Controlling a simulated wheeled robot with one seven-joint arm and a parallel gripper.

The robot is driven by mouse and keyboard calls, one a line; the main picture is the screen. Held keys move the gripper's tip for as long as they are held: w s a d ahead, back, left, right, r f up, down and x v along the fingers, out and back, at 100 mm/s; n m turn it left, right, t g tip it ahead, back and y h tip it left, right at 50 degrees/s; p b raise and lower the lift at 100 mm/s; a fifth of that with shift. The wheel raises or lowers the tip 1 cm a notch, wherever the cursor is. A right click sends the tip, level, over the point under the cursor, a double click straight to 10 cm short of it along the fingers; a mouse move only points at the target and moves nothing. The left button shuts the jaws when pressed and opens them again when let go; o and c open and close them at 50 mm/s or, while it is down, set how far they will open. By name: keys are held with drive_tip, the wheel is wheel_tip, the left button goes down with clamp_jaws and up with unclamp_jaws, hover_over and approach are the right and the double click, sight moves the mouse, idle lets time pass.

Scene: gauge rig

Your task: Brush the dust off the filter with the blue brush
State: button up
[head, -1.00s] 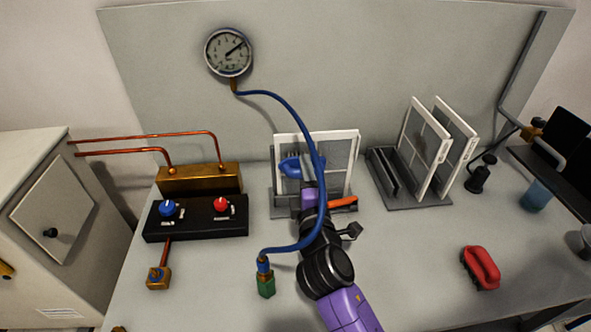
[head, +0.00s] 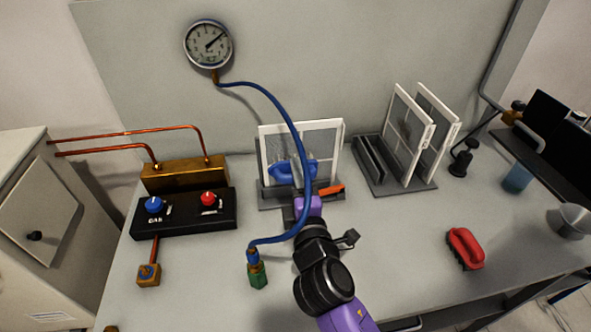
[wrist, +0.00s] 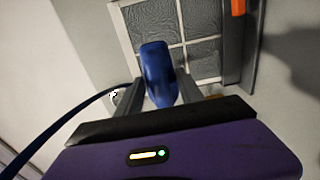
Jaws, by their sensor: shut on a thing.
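The blue brush (head: 290,169) is held in front of the filter (head: 318,140), a white-framed grey mesh panel standing upright in a grey stand. My gripper (head: 303,190) is shut on the brush. In the wrist view the brush (wrist: 157,74) sits between the two fingers of my gripper (wrist: 155,98), with the filter mesh (wrist: 190,30) behind it. The brush overlaps the lower middle of the mesh; I cannot tell whether its bristles touch. Dust on the mesh is too fine to make out clearly.
A blue hose (head: 300,140) arches from the gauge (head: 208,44) across the filter and beside my arm. An orange piece (head: 331,190) is at the stand's front. A rack with two panels (head: 395,186) is to the right. A red brush (head: 466,248) lies on the clear right front.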

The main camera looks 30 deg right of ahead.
drive_tip(key=shift+s+a, duration=0.25)
drive_tip(key=shift+s, duration=0.45)
drive_tip(key=v, duration=0.3)
idle(0.8)
